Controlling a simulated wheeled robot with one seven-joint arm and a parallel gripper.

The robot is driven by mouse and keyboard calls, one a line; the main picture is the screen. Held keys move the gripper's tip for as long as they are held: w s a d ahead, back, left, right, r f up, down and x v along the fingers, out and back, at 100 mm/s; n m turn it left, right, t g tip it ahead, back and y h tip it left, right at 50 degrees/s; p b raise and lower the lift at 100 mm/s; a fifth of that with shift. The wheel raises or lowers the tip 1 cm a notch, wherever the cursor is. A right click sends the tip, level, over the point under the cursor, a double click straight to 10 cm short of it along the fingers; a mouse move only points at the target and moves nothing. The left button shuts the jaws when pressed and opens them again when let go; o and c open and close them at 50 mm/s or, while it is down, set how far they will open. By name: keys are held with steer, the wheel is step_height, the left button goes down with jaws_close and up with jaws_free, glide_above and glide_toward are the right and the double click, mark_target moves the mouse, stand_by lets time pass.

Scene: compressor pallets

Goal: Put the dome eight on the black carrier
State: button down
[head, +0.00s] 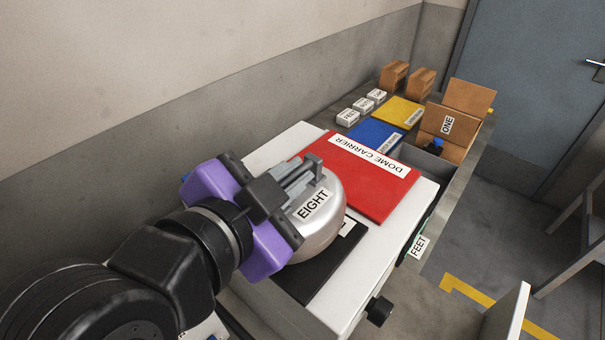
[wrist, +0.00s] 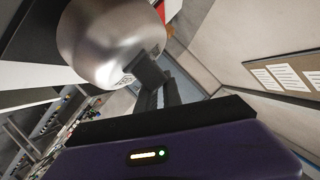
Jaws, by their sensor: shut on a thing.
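The dome labelled EIGHT (head: 323,225) is a rounded silver metal shell. It also shows in the wrist view (wrist: 105,38), at the upper left. My gripper (head: 305,178) is shut on the dome at its top. The black carrier (head: 318,276) is a flat black plate on the white table top, partly hidden under and behind the dome. In the head view the dome is over the black carrier. I cannot tell whether it touches the plate. The carrier's own label is mostly covered by the dome.
A red plate labelled DOME CARRIER (head: 375,182) lies behind the dome. Beyond it are a blue plate (head: 367,132), a yellow plate (head: 402,110), small white boxes (head: 348,117) and an open carton labelled ONE (head: 440,125). The wall is at the left. A black knob (head: 379,311) sticks out at the table's front.

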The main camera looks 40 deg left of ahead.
steer(key=shift+f, duration=0.85)
steer(key=c, duration=1.5)
jaws_free()
steer(key=shift+f, duration=0.1)
steer(key=b+v, duration=0.3)
steer(key=v, duration=0.9)
steer(key=shift+b, duration=0.3)
